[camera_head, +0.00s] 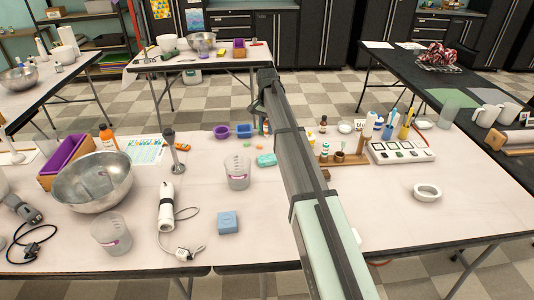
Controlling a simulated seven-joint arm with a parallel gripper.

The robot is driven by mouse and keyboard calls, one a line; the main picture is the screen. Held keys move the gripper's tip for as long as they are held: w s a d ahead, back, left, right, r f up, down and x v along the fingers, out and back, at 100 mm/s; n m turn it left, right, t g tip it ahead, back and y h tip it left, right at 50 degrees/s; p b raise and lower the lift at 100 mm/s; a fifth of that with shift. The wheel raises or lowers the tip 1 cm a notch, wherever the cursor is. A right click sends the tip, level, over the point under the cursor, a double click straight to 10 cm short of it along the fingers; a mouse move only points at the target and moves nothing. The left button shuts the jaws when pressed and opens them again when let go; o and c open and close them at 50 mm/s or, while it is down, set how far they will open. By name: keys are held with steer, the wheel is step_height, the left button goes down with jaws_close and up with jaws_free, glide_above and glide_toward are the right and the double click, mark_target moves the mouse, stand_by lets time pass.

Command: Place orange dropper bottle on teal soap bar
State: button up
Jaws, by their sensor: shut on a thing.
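A teal soap bar (266,160) lies flat on the pale table, just left of my arm. My gripper (261,112) is at the far end of my arm, near the table's back edge. It is shut on a small orange-brown bottle (265,127), which appears to be the orange dropper bottle. The bottle is partly hidden by my arm, and I cannot tell whether its base touches the table. It is behind the soap bar, apart from it in the picture.
Purple and blue bowls (245,131) stand left of the bottle. A clear beaker (237,172) stands left of the soap. A blue block (228,222) lies nearer. A wooden rack (344,158) stands right of my arm. A larger orange bottle (108,140) stands far left.

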steer(key=shift+f, duration=4.65)
steer(key=shift+f, duration=0.1)
steer(key=o, duration=1)
step_height(320, 180, up, 12)
steer(key=shift+r, duration=0.15)
